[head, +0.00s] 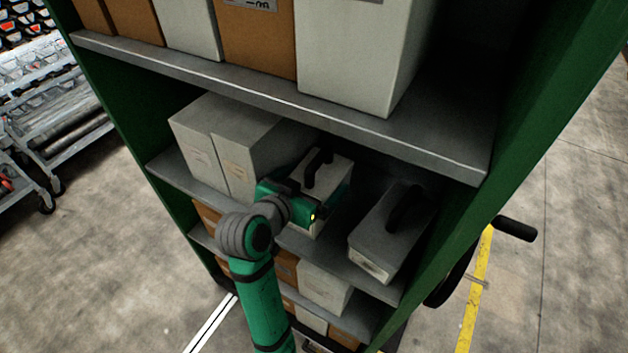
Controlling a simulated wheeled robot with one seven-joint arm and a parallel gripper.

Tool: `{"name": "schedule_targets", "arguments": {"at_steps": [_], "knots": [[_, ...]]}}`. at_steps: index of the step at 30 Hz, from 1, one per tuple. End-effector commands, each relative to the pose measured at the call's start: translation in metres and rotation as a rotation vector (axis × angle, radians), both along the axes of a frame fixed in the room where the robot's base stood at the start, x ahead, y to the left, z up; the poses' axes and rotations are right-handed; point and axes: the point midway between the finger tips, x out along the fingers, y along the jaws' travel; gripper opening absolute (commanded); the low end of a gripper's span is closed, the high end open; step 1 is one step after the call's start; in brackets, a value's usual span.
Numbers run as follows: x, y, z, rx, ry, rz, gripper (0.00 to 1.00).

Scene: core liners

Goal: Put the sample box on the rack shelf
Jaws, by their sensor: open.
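A light grey box with a black top handle (334,169) stands on the middle shelf (357,274) of the green rack. A similar grey box with a black handle (378,243) stands on the same shelf to its right, with a pale label on its front. I cannot tell from the picture which one is the sample box. My green gripper (308,193) is open at the front of the left handled box, close to its handle. It hides part of that box's front. The fingertips are not clearly visible, and I cannot tell whether they touch the box.
Plain pale boxes (219,143) stand left of the handled boxes. The upper shelf (275,96) overhangs them and carries brown and white boxes. A lower shelf holds more boxes (322,287). The green right side panel (500,195) closes off the right. A grey cart (62,135) stands far left.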

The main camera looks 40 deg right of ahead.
Motion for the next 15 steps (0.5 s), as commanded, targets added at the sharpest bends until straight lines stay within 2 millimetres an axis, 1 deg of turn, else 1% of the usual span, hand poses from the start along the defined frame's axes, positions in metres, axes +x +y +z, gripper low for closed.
{"name": "schedule_targets", "arguments": {"at_steps": [2, 5, 15], "knots": [[0.000, 0.002, 0.004, 0.000, -0.002, 0.000, 1.00], [-0.004, 0.013, 0.009, -0.002, -0.001, 0.002, 1.00], [-0.028, 0.071, 0.035, -0.001, -0.003, 0.004, 1.00]]}}
